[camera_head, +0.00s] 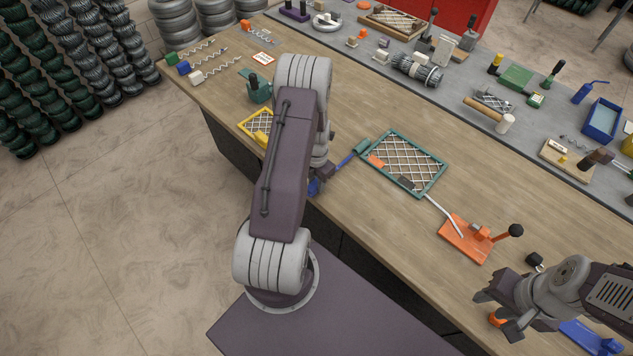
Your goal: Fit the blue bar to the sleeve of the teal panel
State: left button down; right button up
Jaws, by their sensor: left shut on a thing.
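The teal panel (446,166), a teal frame with wire mesh, lies on the wooden table right of my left arm. Its short teal sleeve (362,146) sticks out at the upper left corner. My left gripper (326,172) is shut on the blue bar (346,160), mostly hidden behind my arm. The bar's far end points at the sleeve and is at or very near its mouth; I cannot tell whether it is inside. My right gripper (492,312) is at lower right, its fingers spread, with an orange piece (497,320) showing between or behind them.
An orange clamp base (462,238) with a black-knobbed lever stands right of the panel, a pale rod running between them. A yellow mesh frame (250,122) and teal stand (255,88) are left of my arm. Tools line the grey back strip (450,95).

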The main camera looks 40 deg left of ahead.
pick_arm(q)
jog(key=shift+w, duration=0.35)
jog(key=shift+w+d+b, duration=0.15)
jog(key=shift+w+b, duration=0.45)
jog(key=shift+w, duration=1.45)
jog(key=shift+w+d+b, duration=0.15)
jog(key=shift+w+b, duration=0.6)
jog(key=shift+w, duration=1.2)
jog(key=c, duration=1.1)
grip_release()
jog(key=shift+o, duration=0.2)
notch_tip(320, 180, up, 8)
jog(key=shift+r+b, duration=0.1)
jog(key=shift+b, duration=0.7)
jog(key=shift+r, duration=0.4)
